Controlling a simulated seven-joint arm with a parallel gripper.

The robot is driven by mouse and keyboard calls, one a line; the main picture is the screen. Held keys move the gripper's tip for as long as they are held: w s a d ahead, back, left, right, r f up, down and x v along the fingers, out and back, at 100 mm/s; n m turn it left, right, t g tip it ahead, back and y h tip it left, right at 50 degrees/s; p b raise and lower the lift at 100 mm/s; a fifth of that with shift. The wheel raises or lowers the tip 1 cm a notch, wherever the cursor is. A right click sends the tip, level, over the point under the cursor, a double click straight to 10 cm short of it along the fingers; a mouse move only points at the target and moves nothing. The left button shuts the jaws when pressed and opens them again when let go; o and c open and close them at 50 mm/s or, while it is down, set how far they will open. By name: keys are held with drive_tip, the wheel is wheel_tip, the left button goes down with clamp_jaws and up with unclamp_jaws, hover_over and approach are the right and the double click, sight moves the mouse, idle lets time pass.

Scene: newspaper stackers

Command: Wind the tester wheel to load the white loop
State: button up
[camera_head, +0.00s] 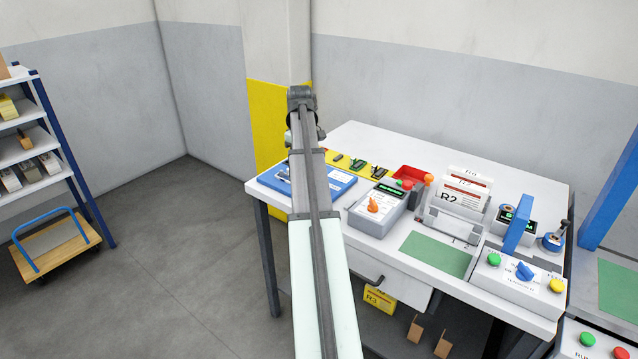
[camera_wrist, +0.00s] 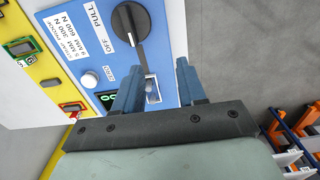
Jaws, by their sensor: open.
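The tester is a blue panel (camera_wrist: 160,12) in the wrist view; part of it shows in the head view as a blue plate (camera_head: 342,182) at the table's left end. On it are a round black wheel (camera_wrist: 131,20) marked OFF and PULL, a white ZERO button (camera_wrist: 90,79) and a small green display (camera_wrist: 107,97). A pale metallic part (camera_wrist: 152,88) lies between my fingers; I cannot tell whether it is the white loop. My gripper (camera_wrist: 157,78) is open, its blue fingers below the wheel and apart from it. The head view hides my gripper behind my arm.
Open floor (camera_head: 200,260) lies to the left.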

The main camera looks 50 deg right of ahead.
drive_tip(key=s+d+r, duration=0.4)
drive_tip(key=f, duration=1.3)
drive_tip(key=shift+w+d+f, duration=0.15)
drive_tip(key=shift+w, duration=0.1)
drive_tip(key=shift+c, duration=0.3)
clamp_jaws()
